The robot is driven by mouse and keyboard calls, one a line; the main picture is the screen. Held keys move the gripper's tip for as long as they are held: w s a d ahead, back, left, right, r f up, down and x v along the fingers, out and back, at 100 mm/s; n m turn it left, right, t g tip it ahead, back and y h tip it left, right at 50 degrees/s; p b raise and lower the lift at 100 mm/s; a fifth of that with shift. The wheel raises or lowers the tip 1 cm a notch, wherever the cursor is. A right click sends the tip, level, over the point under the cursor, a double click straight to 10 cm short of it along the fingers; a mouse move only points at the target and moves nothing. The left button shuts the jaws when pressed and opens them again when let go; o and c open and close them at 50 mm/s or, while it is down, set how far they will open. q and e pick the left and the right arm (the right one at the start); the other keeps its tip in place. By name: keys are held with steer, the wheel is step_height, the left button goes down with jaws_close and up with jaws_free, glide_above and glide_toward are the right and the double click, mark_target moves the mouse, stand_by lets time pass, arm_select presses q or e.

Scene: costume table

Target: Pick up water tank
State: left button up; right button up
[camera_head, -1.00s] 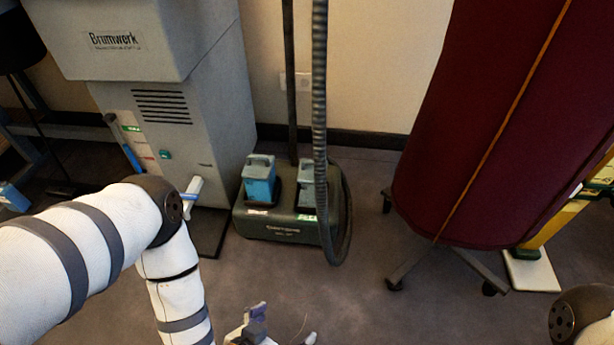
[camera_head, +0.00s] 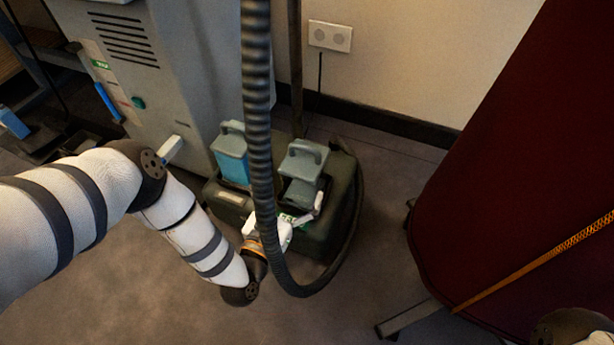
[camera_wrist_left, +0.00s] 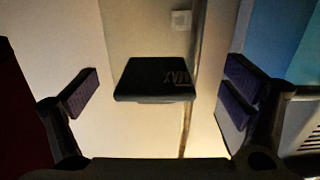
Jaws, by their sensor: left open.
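Two water tanks stand side by side on a dark green machine base (camera_head: 323,236). The left tank (camera_head: 232,160) has a grey handle and blue contents. The right tank (camera_head: 301,168) is grey with a looped handle. My left gripper (camera_head: 303,207) is open, low at the front of the right tank, partly hidden by a ribbed hose. The left wrist view shows its two purple-padded fingers (camera_wrist_left: 160,95) spread wide, with a dark block (camera_wrist_left: 155,80) marked with letters between them, touching neither. Whether this block is part of the right tank, I cannot tell.
The ribbed hose (camera_head: 259,110) hangs in front of the tanks and loops down right. A grey cabinet (camera_head: 180,80) stands at left. A dark red padded board (camera_head: 520,180) fills the right side. A wall socket (camera_head: 330,36) is behind. Floor is clear at the front.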

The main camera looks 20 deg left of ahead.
mark_target(305, 167)
arm_select(q)
steer(key=w, duration=0.2)
steer(key=w+b, duration=0.2)
steer(key=w, duration=0.1)
steer(key=shift+w+d+f, duration=0.1)
steer(key=shift+w+d, duration=0.2)
steer(key=shift+w, duration=0.4)
steer(key=shift+r, duration=0.2)
steer(key=c, duration=1.3)
